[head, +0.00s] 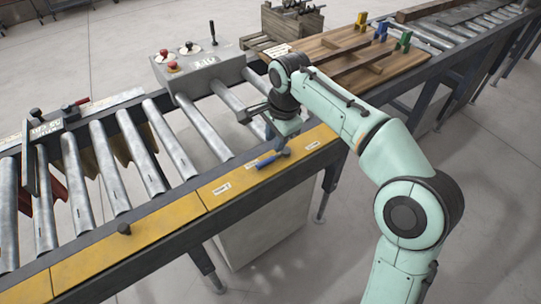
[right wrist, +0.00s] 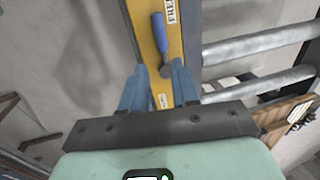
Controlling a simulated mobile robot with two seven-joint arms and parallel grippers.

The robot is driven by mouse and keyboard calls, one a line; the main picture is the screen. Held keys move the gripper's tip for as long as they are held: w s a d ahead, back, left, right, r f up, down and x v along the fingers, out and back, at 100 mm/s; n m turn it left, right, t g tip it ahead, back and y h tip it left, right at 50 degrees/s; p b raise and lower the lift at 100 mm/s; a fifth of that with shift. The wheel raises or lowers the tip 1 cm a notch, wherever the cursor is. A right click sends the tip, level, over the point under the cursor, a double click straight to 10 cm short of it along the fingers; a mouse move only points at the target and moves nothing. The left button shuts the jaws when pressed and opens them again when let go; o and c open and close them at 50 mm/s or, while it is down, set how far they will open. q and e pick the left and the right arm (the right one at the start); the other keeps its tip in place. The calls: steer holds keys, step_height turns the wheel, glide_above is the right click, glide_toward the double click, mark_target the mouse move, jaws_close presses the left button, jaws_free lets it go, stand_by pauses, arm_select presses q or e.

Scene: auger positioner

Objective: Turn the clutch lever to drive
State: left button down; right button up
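The clutch lever (head: 272,159) has a blue handle and sits on the yellow rail along the conveyor's front edge. In the right wrist view the lever (right wrist: 160,35) points up the picture, with its grey pivot end nearer the fingers and its handle alongside a label that seems to read FREE (right wrist: 171,10). My right gripper (right wrist: 158,68) is open, its two blue fingers apart on either side of the rail around the pivot end; no contact with the lever shows. In the head view the right gripper (head: 275,126) is just above and behind the lever, partly hidden by its wrist. My left gripper is not in view.
A grey control box (head: 198,66) with red buttons stands over the rollers. A wooden board (head: 340,56) with coloured clamps lies behind my right arm. Metal rollers fill the conveyor at left.

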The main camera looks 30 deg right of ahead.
mark_target(271, 159)
steer(key=f, duration=0.2)
steer(key=w+f, duration=0.1)
steer(key=f, duration=0.2)
steer(key=w+f+b, duration=0.1)
steer(key=f, duration=0.2)
steer(key=shift+f, duration=0.25)
jaws_close()
